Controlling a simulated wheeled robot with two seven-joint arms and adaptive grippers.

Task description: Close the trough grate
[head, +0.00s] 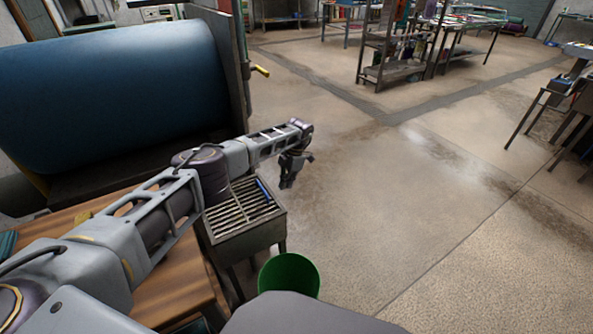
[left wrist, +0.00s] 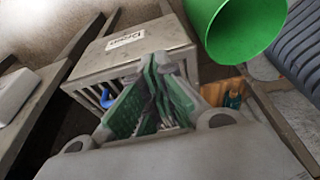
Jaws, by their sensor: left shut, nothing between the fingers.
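The metal trough (head: 262,236) stands on legs beside the wooden table. Its slatted grate (head: 232,212) shows at the trough's top, partly behind my left arm; I cannot tell whether it lies fully flat. A blue item (head: 263,189) is at the grate's far right side. My left gripper (head: 287,183) is shut and empty, pointing down just beyond the trough's far right corner. In the left wrist view, its green-padded fingers (left wrist: 155,95) are together in front of the trough's labelled side (left wrist: 110,58). My right gripper is not in view.
A green bucket (head: 289,274) stands close in front of the trough. The wooden table (head: 172,290) is at the left, under my left arm. A large blue roller machine (head: 110,90) fills the back left.

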